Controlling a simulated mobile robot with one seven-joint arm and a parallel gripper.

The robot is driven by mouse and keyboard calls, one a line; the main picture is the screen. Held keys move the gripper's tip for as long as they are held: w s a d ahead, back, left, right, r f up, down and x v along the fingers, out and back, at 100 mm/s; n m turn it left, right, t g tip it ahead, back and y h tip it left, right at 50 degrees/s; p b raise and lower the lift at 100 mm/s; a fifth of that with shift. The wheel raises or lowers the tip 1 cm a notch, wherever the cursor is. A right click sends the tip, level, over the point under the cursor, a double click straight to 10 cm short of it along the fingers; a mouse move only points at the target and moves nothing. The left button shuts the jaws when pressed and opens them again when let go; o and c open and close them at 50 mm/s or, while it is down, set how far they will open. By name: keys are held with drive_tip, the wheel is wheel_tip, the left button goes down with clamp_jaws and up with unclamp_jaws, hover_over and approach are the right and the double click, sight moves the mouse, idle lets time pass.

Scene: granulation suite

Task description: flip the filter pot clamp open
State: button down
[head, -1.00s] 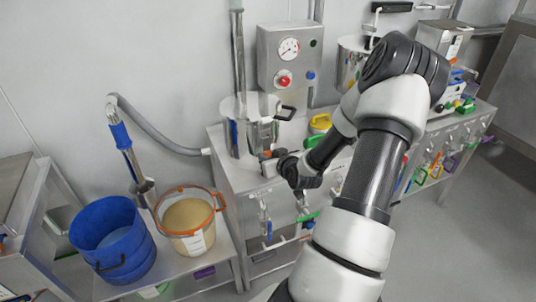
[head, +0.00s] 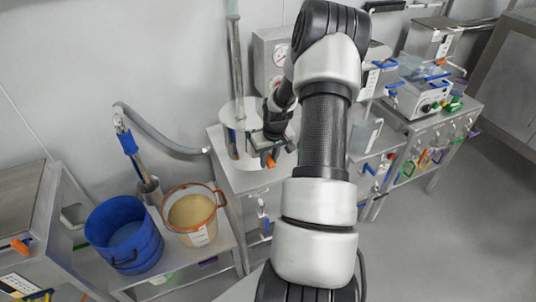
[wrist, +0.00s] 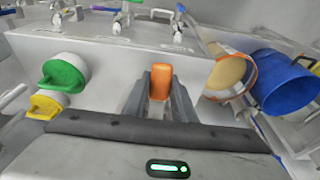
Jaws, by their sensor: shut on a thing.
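The filter pot (head: 236,118) is a pale, clear-walled vessel on the steel bench, at the foot of a vertical pipe in the head view. My gripper (head: 265,148) is at its right front side, partly covering it. An orange clamp lever (head: 268,160) shows at the fingertips. In the wrist view the orange lever (wrist: 160,82) stands between the two grey fingers of my gripper (wrist: 160,95), which is shut on it. The rest of the clamp is hidden, so I cannot tell how far it is turned.
A blue bucket (head: 124,236) and an orange-rimmed tub (head: 193,212) of tan material stand on a low shelf at left. A gauge box (head: 270,55) is behind my arm. Green (wrist: 63,73) and yellow (wrist: 46,105) capped items lie left in the wrist view.

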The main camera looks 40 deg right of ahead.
drive_tip(key=shift+s+a+r+g+y+p, duration=0.1)
drive_tip(key=shift+r+g+y+p, duration=0.2)
drive_tip(key=shift+r+g, duration=0.75)
drive_tip(key=shift+g, duration=0.35)
drive_tip(key=shift+w, duration=0.3)
drive_tip(key=c, duration=1.7)
unclamp_jaws()
drive_tip(key=shift+o, duration=1.1)
drive_tip(key=shift+w+f, duration=0.1)
drive_tip(key=shift+w, duration=0.05)
drive_tip(key=shift+s+f, duration=0.1)
drive_tip(key=shift+s, duration=0.2)
wheel_tip(320, 180, up, 18)
drive_tip(key=b, duration=0.1)
drive_tip(key=shift+w+f, duration=0.25)
drive_tip(key=shift+w, duration=0.1)
